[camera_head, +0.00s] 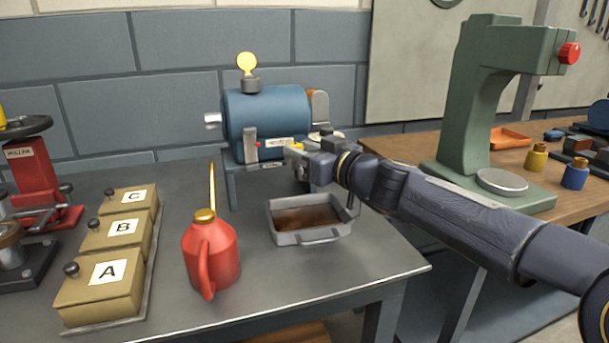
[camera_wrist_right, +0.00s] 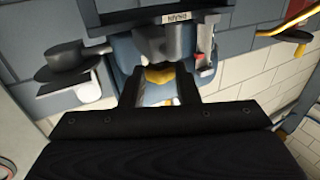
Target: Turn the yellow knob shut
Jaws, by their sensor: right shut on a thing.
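The blue machine (camera_head: 265,112) stands at the back of the grey bench. The yellow knob (camera_head: 294,147) sits low on its right front, mostly hidden by my gripper. It also shows in the right wrist view (camera_wrist_right: 160,75), between my two black fingers, under a part with an upside-down label that seems to read DRAIN. My right gripper (camera_head: 303,151) reaches in from the right and is shut on the yellow knob; its fingers (camera_wrist_right: 160,90) stand on either side of it. My left gripper is not in view.
A metal tray (camera_head: 283,238) with brown contents sits below my right gripper. A red oil can (camera_head: 212,255) stands left of it, then lidded boxes A (camera_head: 97,293), B and C. A green press (camera_head: 468,120) stands on the wooden table at right.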

